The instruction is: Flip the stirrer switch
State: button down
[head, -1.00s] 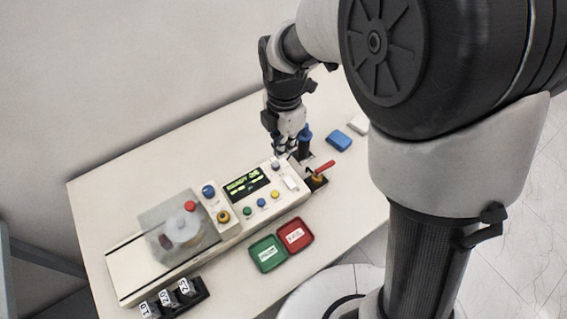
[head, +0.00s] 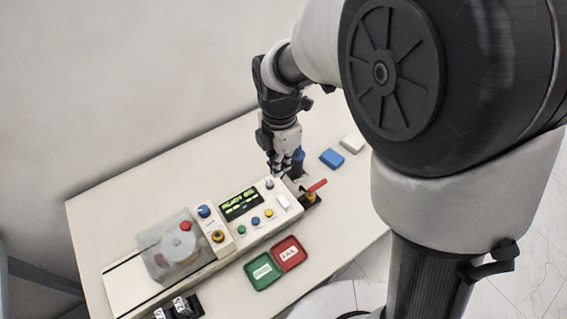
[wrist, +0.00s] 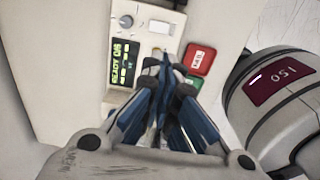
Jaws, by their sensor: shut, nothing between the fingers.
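The control console (head: 225,251) lies across the table, with a lit green display (head: 241,204), a grey knob (head: 269,184), a white rectangular piece (head: 283,201) and several coloured buttons. No readable label shows which control is the stirrer switch. My gripper (head: 283,174) points down at the console's far right end, close to the grey knob; contact cannot be told. In the wrist view my gripper (wrist: 165,62) is shut and empty, its fingertips over the panel edge. The grey knob (wrist: 126,20) and white piece (wrist: 158,27) show just beyond them.
A red-handled lever (head: 316,187) stands at the console's right end. A dark blue object (head: 299,156) is close behind my gripper. Red (head: 289,252) and green (head: 263,271) trays lie in front. Blue (head: 332,158) and white (head: 352,143) blocks lie right.

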notch_tip(320, 180, up, 11)
jog(key=s+p, duration=0.1)
jog(key=shift+s+d+p, duration=0.15)
jog(key=shift+d+p, duration=0.2)
jog(key=shift+d, duration=0.1)
jog(key=shift+d, duration=0.15)
